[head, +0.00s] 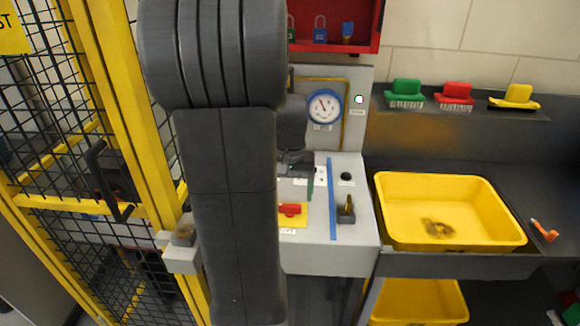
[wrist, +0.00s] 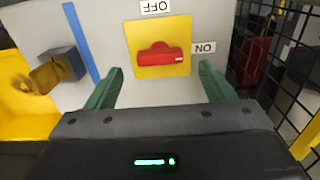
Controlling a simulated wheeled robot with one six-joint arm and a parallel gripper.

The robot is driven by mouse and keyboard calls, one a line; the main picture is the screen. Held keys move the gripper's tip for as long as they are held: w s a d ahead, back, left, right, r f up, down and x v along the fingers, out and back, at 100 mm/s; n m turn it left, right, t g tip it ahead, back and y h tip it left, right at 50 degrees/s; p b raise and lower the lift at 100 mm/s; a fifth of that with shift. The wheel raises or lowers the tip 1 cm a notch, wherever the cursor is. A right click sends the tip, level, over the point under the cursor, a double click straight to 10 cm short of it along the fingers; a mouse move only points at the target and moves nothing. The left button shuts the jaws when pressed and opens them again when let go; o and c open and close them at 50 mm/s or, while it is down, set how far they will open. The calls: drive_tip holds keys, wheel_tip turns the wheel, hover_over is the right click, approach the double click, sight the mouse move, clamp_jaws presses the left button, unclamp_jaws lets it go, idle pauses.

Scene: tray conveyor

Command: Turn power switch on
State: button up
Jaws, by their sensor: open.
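The power switch is a red handle (wrist: 160,56) on a yellow plate (wrist: 146,27) in the wrist view. The handle lies crosswise, with its white-marked end pointing right toward the ON label (wrist: 204,47). The OFF label (wrist: 157,7) is above the plate. My gripper (wrist: 160,82) is open, its two green fingers apart on either side of the switch and nearer the camera. Nothing is between the fingers. In the head view, the red handle (head: 290,209) shows just right of my arm, which hides part of the panel and most of my gripper.
A blue strip (head: 332,199) and a block with a brass-coloured part (head: 346,211) are beside the switch. A yellow bin (head: 450,240) stands right of the panel. A yellow-framed mesh fence (head: 115,105) is close on the left.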

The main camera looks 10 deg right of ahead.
sight(290, 205)
wheel_tip(290, 205, up, 10)
idle(0.3)
wheel_tip(290, 205, down, 14)
idle(0.7)
drive_tip(key=shift+r, duration=0.1)
